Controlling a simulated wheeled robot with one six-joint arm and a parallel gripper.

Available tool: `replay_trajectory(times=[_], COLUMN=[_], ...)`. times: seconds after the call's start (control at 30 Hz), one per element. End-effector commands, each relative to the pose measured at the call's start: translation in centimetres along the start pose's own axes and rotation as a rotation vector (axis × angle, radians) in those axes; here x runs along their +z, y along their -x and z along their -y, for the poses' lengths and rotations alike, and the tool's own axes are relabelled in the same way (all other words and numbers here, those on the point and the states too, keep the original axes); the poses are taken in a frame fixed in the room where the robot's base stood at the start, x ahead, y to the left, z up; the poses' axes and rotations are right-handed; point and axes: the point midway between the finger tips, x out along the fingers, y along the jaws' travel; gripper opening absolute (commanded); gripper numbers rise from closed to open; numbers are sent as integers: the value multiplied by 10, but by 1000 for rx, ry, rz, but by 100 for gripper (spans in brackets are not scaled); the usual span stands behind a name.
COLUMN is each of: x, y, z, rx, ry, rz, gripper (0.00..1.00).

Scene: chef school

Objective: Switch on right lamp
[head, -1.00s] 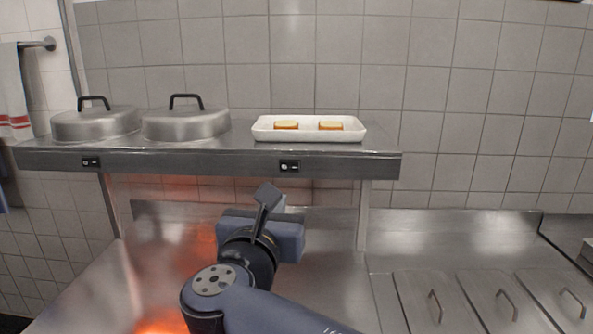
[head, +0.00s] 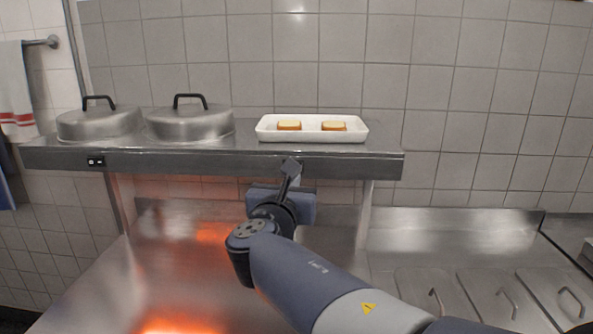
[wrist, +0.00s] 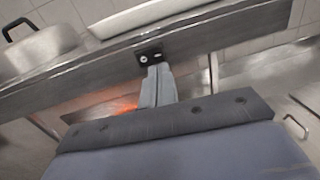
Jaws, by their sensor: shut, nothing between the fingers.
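The right lamp switch (wrist: 150,55) is a small black panel with white marks on the front edge of the steel shelf (head: 225,165). In the wrist view it sits just beyond the tips of my gripper (wrist: 157,70); I cannot tell whether they touch. In the head view my gripper (head: 290,167) hides that switch. My gripper is shut and empty, pointing up at the shelf edge. The left switch (head: 96,161) is visible at the shelf's left. An orange glow (head: 178,326) lies on the counter below the left part of the shelf; no separate glow shows on the right.
Two steel lids (head: 98,123) with black handles and a white tray (head: 311,134) with two pieces of food stand on the shelf. Lidded steel wells (head: 432,290) are at the lower right. The wall behind is tiled.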

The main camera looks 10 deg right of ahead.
Motion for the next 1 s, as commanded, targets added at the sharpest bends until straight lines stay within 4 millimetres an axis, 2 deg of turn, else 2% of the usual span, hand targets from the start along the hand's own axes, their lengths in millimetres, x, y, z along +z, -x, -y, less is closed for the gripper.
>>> replay_trajectory(times=[0.1, 0.3, 1.0], x=[1, 1, 0], y=[-21, -40, -48], z=[1, 0, 1], rx=[-5, -1, 0], ry=[2, 2, 1], rz=[-1, 0, 1], gripper=[0, 0, 0])
